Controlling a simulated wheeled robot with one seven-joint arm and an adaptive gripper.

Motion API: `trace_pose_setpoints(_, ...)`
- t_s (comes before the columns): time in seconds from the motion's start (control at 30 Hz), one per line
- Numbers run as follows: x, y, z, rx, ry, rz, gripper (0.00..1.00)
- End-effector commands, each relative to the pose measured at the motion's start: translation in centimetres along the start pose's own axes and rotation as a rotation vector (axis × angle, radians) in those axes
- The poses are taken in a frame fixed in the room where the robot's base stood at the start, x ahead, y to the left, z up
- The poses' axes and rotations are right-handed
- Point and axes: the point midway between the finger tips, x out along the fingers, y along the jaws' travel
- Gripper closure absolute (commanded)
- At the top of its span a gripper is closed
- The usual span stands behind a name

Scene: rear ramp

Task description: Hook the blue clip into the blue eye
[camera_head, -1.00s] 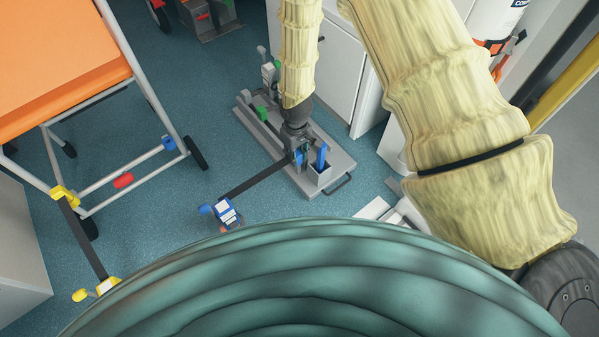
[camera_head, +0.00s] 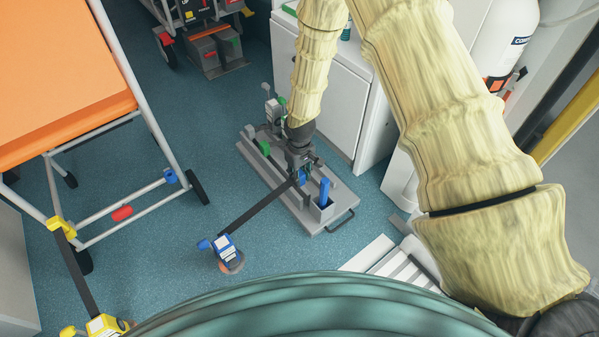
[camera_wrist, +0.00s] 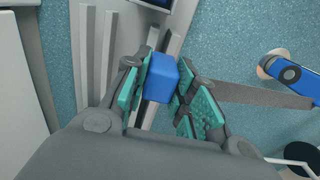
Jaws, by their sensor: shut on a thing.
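The blue clip (camera_wrist: 162,80) is a blue block between my gripper's teal-padded fingers (camera_wrist: 160,92) in the wrist view. My gripper (camera_head: 301,177) is shut on it, low over the grey floor plate in the head view. A dark strap (camera_head: 258,209) runs from the clip to a blue reel (camera_head: 226,248) on the floor, which also shows in the wrist view (camera_wrist: 287,73). The blue eye (camera_head: 170,176) is on the lower frame of the orange stretcher, left of my gripper and well apart from it. The fingers hide part of the clip.
The grey plate (camera_head: 325,224) carries a blue upright piece (camera_head: 324,190) and a green piece (camera_head: 264,148). The stretcher (camera_head: 70,90) also has a red eye (camera_head: 122,213) and a strapped yellow eye (camera_head: 60,226). Open floor lies between plate and stretcher. A white cabinet (camera_head: 330,90) stands behind.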

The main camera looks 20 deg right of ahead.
Motion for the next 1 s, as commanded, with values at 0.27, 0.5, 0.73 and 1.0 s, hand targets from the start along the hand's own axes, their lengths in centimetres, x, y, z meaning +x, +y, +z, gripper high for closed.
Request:
trace_pose_setpoints(0.27,0.5,0.0,0.0,0.000,0.000,0.000,0.99)
trace_pose_setpoints(0.5,1.6,0.0,0.0,0.000,-0.001,0.000,0.99)
trace_pose_setpoints(0.73,2.6,0.0,0.0,0.000,0.000,0.000,0.99)
trace_pose_setpoints(1.0,3.8,0.0,0.1,0.000,-0.001,0.000,0.99)
